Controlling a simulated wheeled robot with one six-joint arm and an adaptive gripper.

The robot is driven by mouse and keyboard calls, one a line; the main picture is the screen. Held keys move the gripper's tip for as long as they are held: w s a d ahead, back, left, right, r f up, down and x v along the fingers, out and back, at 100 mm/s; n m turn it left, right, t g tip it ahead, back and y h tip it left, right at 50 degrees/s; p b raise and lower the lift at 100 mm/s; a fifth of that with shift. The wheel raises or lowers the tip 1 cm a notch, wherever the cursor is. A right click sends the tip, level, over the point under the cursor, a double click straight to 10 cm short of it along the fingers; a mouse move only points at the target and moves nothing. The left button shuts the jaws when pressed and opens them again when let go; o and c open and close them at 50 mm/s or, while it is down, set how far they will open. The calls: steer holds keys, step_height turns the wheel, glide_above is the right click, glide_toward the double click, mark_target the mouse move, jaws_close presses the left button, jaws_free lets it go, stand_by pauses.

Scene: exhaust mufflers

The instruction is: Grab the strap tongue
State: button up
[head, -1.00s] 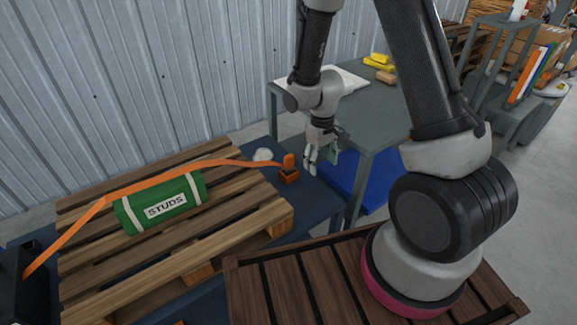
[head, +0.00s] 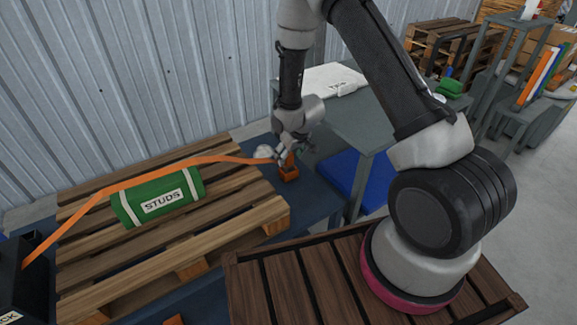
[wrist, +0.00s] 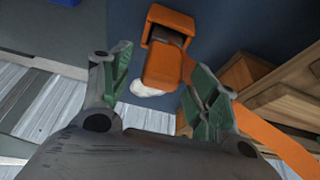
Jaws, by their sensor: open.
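The orange strap tongue (head: 291,159) stands at the right end of the orange strap (head: 200,161), at an orange block-like buckle (head: 288,174) on the dark blue surface. In the wrist view the tongue (wrist: 163,68) lies between and ahead of the two green-padded fingers, beside the open-topped orange buckle (wrist: 171,22). My gripper (head: 283,156) is at the tongue in the head view and partly covers it. In the wrist view my gripper (wrist: 160,85) is open, with a visible gap on both sides of the tongue. I cannot tell the depth between fingertips and tongue.
The strap crosses a green roll marked STUDS (head: 158,197) on a wooden pallet (head: 225,226). A white crumpled item (head: 264,151) lies close behind the buckle. A grey table (head: 365,122) stands to the right, and the corrugated wall (head: 130,80) is behind.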

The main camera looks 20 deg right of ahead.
steer(key=shift+f, duration=0.1)
steer(key=shift+c, duration=0.2)
jaws_close()
